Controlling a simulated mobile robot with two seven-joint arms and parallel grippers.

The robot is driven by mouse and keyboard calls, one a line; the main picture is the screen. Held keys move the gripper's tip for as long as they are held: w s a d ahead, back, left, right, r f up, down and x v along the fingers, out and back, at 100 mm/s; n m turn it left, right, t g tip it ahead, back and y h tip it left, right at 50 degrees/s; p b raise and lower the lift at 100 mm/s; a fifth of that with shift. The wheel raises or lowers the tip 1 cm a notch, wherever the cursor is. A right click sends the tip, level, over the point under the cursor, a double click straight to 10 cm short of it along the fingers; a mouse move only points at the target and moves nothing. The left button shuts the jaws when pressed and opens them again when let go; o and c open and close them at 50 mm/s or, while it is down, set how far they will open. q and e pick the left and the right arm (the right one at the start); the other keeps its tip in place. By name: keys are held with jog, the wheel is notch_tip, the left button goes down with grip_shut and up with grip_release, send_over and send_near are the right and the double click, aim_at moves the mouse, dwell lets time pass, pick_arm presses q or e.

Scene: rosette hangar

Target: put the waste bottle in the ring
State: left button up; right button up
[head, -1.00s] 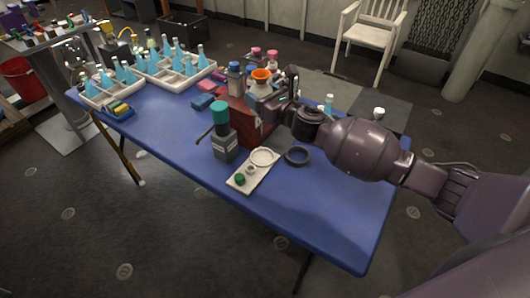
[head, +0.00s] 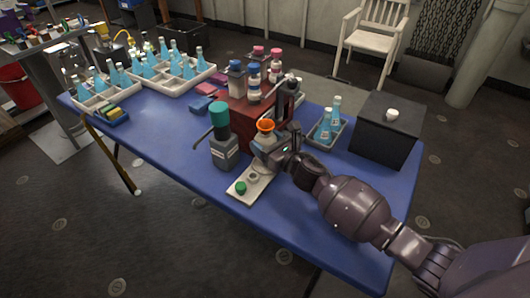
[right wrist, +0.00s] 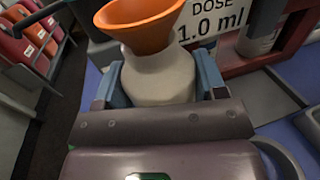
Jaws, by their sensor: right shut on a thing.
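The waste bottle, pale with an orange funnel (head: 266,126) in its mouth, is held upright by my right gripper (head: 266,148). In the right wrist view the bottle's pale body (right wrist: 160,78) sits between the two blue-grey fingers. In the head view it is over the far end of the white plate (head: 240,197), beside the red-brown stand. The plate's large white ring, visible earlier, is hidden by the gripper and bottle. I cannot tell whether the bottle touches the plate. The dark ring seen earlier is hidden behind my arm. My left gripper is not in view.
A grey bottle with a teal cap (head: 221,140) stands left of the plate. The red-brown stand (head: 238,112) holds several capped bottles. A grey tray (head: 325,141) with blue bottles and a black box (head: 386,130) are to the right. The blue table's (head: 170,150) front left is clear.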

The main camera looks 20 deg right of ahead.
notch_tip(320, 180, down, 4)
jog(key=shift+f+b, duration=0.1)
jog(key=shift+b, duration=0.55)
jog(key=o, duration=1)
jog(key=shift+c, duration=0.2)
